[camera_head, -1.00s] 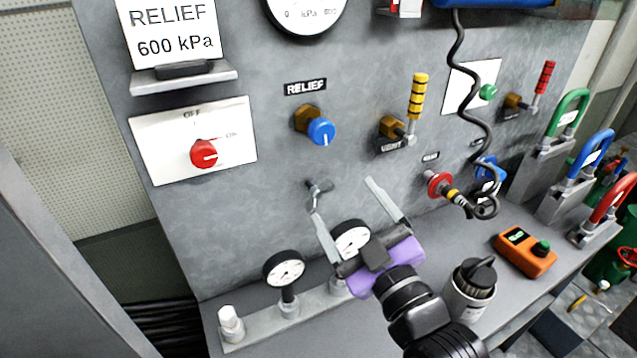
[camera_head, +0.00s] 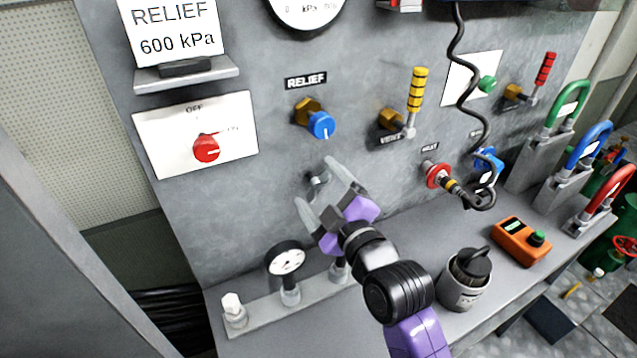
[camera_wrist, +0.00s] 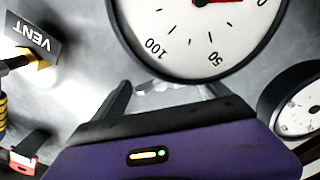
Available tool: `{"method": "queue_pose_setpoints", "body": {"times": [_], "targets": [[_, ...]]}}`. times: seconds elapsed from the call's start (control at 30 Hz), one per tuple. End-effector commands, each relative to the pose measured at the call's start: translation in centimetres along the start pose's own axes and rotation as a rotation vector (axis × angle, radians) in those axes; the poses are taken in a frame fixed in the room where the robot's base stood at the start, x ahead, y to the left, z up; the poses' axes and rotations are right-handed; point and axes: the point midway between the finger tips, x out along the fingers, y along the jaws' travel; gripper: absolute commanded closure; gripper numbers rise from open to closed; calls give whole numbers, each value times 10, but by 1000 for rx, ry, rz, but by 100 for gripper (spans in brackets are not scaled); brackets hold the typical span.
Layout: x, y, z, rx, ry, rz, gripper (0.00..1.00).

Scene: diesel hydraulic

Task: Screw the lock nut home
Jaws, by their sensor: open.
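A small grey metal fitting (camera_head: 318,182) sticks out of the panel below the blue relief knob (camera_head: 321,125); I cannot tell for sure that it is the lock nut. A brass hex piece (camera_head: 305,110) sits behind the blue knob. My gripper (camera_head: 313,180) is open, its two fingers tilted and pointing at the panel, with the grey fitting seen between the fingertips. Contact cannot be told. In the wrist view a pale metal piece (camera_wrist: 163,88) shows partly between my dark fingers (camera_wrist: 168,97), below the large gauge (camera_wrist: 195,35).
A small gauge (camera_head: 286,260) stands on the ledge to the lower left of my gripper. The yellow-handled vent valve (camera_head: 417,95) and a red hose coupling (camera_head: 437,174) are to the right. A grey canister (camera_head: 463,285) and an orange meter (camera_head: 522,241) stand on the bench.

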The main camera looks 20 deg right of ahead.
Motion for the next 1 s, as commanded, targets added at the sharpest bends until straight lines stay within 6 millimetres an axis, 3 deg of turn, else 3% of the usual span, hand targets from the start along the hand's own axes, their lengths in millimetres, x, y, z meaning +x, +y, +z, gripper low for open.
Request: {"method": "queue_pose_setpoints", "body": {"times": [0.3, 0.63, 1.0], "targets": [[3, 0, 0, 0, 0, 0, 15], [3, 0, 0, 1, 0, 0, 77], [3, 0, 0, 75, 0, -1, 77]]}}
